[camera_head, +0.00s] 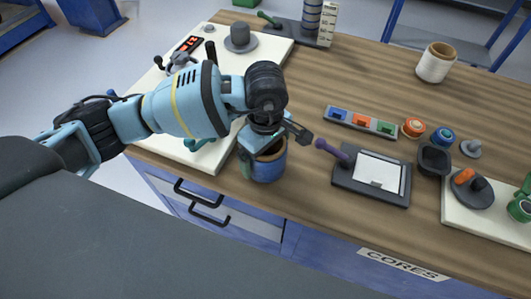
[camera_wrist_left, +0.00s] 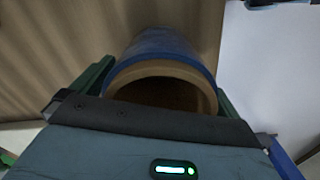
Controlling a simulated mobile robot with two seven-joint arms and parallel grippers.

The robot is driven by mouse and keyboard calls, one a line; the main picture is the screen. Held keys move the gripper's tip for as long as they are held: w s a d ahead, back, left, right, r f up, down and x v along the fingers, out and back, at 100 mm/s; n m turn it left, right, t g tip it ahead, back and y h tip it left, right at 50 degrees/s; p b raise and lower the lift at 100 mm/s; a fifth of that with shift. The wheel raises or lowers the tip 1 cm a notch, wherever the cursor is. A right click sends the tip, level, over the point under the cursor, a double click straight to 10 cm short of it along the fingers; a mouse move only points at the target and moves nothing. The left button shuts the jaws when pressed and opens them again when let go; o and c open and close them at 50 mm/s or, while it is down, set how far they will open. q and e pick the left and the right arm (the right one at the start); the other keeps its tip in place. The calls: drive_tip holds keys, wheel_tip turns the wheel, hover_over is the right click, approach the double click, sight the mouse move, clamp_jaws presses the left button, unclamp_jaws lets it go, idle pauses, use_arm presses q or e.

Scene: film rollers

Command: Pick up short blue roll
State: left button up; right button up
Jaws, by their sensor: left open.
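A short blue roll (camera_head: 268,171) with a brown cardboard core stands near the table's front edge in the head view. In the left wrist view the blue roll (camera_wrist_left: 160,45) shows with its open core end facing the camera. My left gripper (camera_head: 264,146) is at the roll's top, its arm reaching in from the left and hiding part of the rim. In the wrist view the fingers of my left gripper (camera_wrist_left: 163,90) are open, one on each side of the roll. Whether they touch it I cannot tell. My right gripper is not in view.
A dark tray with a purple handle (camera_head: 370,176) lies right of the roll, with a strip of coloured blocks (camera_head: 361,121) behind it. Small orange (camera_head: 413,127) and blue (camera_head: 442,137) spools and a white roll (camera_head: 436,62) stand further right. A cream board (camera_head: 150,112) lies left.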

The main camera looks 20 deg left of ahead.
use_arm(q)
drive_tip(key=c, duration=1.1)
drive_tip(key=shift+r, duration=0.15)
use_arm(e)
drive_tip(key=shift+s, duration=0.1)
use_arm(q)
drive_tip(key=shift+r, duration=0.45)
drive_tip(key=shift+s+a+r+b, duration=0.3)
drive_tip(key=shift+s+a+r, duration=0.35)
drive_tip(key=shift+s+a, duration=1.2)
drive_tip(key=shift+s+a+r+b, duration=0.35)
drive_tip(key=shift+s+a+r, duration=0.4)
drive_tip(key=shift+s, duration=2)
drive_tip(key=shift+s+a+r+b, duration=0.3)
drive_tip(key=shift+s+a+r, duration=0.25)
drive_tip(key=shift+s+a, duration=1.35)
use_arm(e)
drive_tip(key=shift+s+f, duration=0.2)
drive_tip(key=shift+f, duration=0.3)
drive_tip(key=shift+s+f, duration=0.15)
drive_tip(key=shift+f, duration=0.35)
use_arm(q)
drive_tip(key=shift+s+d, duration=0.4)
drive_tip(key=shift+d, duration=0.1)
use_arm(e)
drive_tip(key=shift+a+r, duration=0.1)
